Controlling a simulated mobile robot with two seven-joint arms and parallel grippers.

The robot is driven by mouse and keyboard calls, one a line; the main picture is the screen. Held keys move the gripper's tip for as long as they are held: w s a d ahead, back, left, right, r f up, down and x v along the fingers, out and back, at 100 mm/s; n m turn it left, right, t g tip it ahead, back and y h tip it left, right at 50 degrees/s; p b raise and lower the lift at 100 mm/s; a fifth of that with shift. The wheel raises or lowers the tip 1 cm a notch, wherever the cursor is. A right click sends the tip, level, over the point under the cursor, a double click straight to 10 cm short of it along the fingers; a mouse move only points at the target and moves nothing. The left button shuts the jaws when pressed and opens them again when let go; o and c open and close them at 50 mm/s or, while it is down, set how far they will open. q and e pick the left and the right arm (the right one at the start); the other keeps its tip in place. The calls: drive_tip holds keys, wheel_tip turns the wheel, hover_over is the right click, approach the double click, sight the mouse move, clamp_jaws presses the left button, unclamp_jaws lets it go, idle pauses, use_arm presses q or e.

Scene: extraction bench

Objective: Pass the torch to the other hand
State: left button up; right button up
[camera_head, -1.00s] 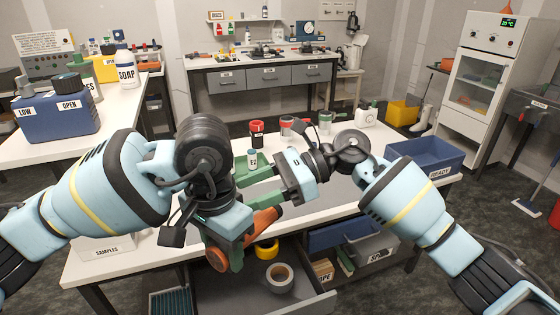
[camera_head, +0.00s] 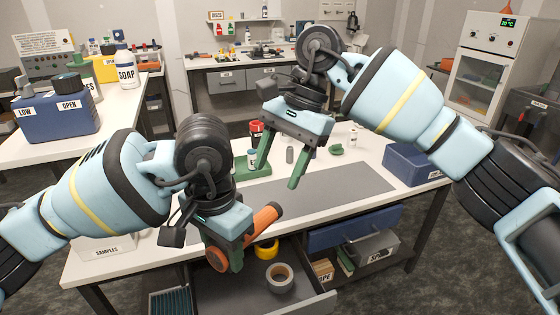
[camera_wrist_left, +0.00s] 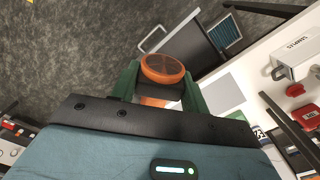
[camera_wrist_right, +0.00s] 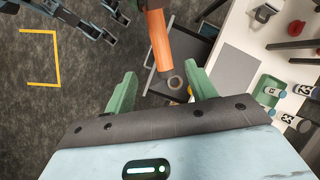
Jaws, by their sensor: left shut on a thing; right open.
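The orange torch (camera_head: 265,217) is held in my left gripper (camera_head: 232,256), low in front of the bench above the open drawer. My left fingers close around it near its wide round head, which faces the left wrist camera (camera_wrist_left: 162,68). Its orange handle sticks out to the upper right in the head view. My right gripper (camera_head: 280,168) is open and empty, above the bench and higher than the torch, fingers downward. In the right wrist view the torch handle (camera_wrist_right: 158,42) shows at the top, its free end toward the gap between the open fingers; I see no contact.
A grey mat (camera_head: 345,188) lies bare on the bench. A blue bin (camera_head: 410,163) stands at its right end, a samples box (camera_head: 105,248) at the left. Bottles and cans stand behind. The open drawer (camera_head: 235,295) below holds tape rolls (camera_head: 280,278).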

sight(258, 219)
drive_tip(key=x, duration=1.1)
drive_tip(key=shift+s+a+f, duration=0.1)
drive_tip(key=shift+a+f, duration=0.05)
drive_tip(key=shift+f, duration=0.2)
drive_tip(key=shift+c, duration=0.4)
drive_tip(key=c, duration=0.9)
use_arm(q)
drive_tip(key=o, duration=1.1)
use_arm(e)
drive_tip(key=shift+c, duration=0.9)
use_arm(q)
drive_tip(key=shift+o, duration=0.2)
drive_tip(key=shift+r, duration=0.15)
